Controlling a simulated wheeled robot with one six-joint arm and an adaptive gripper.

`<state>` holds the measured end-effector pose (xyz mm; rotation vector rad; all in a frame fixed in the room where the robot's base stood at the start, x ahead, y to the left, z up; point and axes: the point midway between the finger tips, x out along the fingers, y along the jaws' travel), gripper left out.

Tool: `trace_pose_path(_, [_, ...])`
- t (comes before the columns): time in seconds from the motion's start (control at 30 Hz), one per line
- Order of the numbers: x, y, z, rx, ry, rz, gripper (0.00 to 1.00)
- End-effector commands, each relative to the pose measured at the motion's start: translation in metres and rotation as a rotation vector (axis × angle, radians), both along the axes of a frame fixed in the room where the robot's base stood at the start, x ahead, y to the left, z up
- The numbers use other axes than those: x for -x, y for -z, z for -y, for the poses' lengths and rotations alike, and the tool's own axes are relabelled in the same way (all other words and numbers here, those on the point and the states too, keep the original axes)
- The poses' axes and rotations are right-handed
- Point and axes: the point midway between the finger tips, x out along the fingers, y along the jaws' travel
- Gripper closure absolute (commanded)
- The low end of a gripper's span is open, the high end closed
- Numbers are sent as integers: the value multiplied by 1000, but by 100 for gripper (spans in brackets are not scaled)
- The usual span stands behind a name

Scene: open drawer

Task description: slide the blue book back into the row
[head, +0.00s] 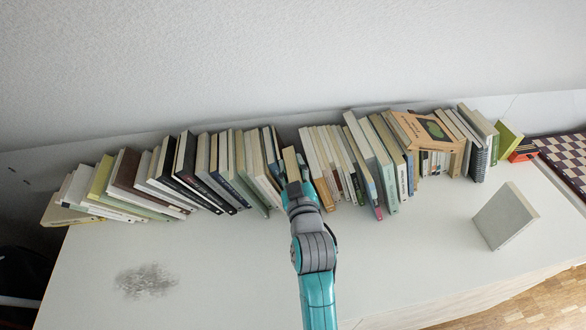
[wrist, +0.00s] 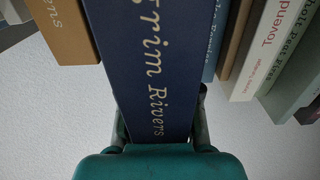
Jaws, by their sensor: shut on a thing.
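The blue book (wrist: 145,70), with pale spine lettering reading "Rivers", is between the fingers of my gripper (wrist: 160,118), which is shut on its spine end. In the head view, my gripper (head: 294,188) is at the front of the row's middle, and the book's pale top edge (head: 290,162) shows just beyond it. The spine stands closer to the wrist camera than its neighbours. In the wrist view, a tan book (wrist: 65,28) is on its left and a lighter blue book (wrist: 214,40) on its right. The book's far end is hidden.
The row (head: 245,165) has leaning books on the left. An orange-tan book (head: 425,130) lies across the tops on the right. A pale book (head: 507,216) stands apart at front right. A chessboard (head: 568,158) is at far right. A grey smudge (head: 145,280) marks the clear front-left surface.

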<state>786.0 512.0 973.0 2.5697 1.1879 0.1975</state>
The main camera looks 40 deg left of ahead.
Motion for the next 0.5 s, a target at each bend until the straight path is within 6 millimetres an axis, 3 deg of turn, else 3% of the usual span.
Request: trace_pose_path(0.5, [-5,-2,-5,-2,0,2,100])
